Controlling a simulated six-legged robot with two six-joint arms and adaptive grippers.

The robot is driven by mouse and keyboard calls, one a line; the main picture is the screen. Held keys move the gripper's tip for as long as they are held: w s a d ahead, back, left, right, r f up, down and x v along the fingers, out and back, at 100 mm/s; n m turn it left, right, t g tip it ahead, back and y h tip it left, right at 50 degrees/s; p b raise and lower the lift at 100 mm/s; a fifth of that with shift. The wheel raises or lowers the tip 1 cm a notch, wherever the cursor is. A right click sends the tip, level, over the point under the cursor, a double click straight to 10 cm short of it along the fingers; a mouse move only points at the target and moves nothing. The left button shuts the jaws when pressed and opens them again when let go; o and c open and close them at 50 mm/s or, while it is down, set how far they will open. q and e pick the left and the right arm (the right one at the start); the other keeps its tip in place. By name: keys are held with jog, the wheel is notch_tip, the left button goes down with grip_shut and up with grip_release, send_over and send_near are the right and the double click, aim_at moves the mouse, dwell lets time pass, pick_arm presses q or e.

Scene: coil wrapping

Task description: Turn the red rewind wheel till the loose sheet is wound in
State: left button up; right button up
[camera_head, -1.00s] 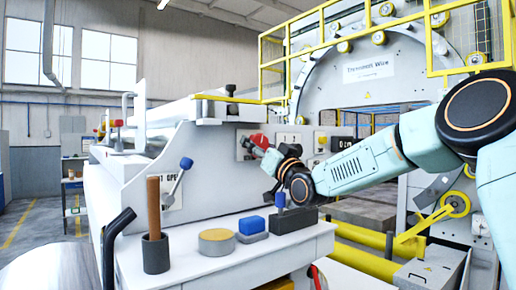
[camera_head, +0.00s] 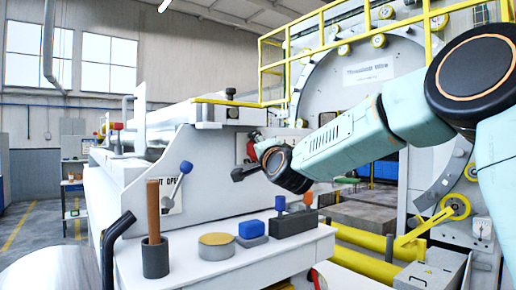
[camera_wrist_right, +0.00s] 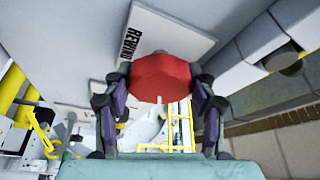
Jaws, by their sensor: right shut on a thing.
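The red rewind wheel (camera_wrist_right: 160,72) is a faceted red knob under a white plate lettered REWIND in the right wrist view. My right gripper (camera_wrist_right: 161,88) has a finger on each side of the wheel and is shut on it. In the head view, the wheel is mostly hidden behind my right wrist, with red (camera_head: 254,146) showing just above it on the machine's side panel. My left gripper is not in view. The loose sheet cannot be clearly made out.
Below the panel, a white ledge (camera_head: 205,270) carries a wooden-handled tool in a grey cup (camera_head: 155,258), a yellow-topped round block (camera_head: 216,245), a blue block (camera_head: 251,229) and a dark holder (camera_head: 293,222). A blue-knobbed lever (camera_head: 178,180) stands out left of my wrist.

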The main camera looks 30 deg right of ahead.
jog(key=m+g+p, duration=0.2)
jog(key=m, duration=0.3)
jog(key=shift+f, duration=0.1)
jog(key=m+g+y+p, duration=0.1)
jog(key=m+p, duration=0.1)
jog(key=m, duration=0.2)
jog(key=shift+g, duration=0.4)
jog(key=shift+f+m+p, duration=0.1)
jog(key=shift+m+p, duration=0.2)
jog(key=shift+m, duration=0.1)
jog(key=o, duration=0.9)
jog(key=shift+c, duration=0.2)
jog(key=shift+o, duration=1.4)
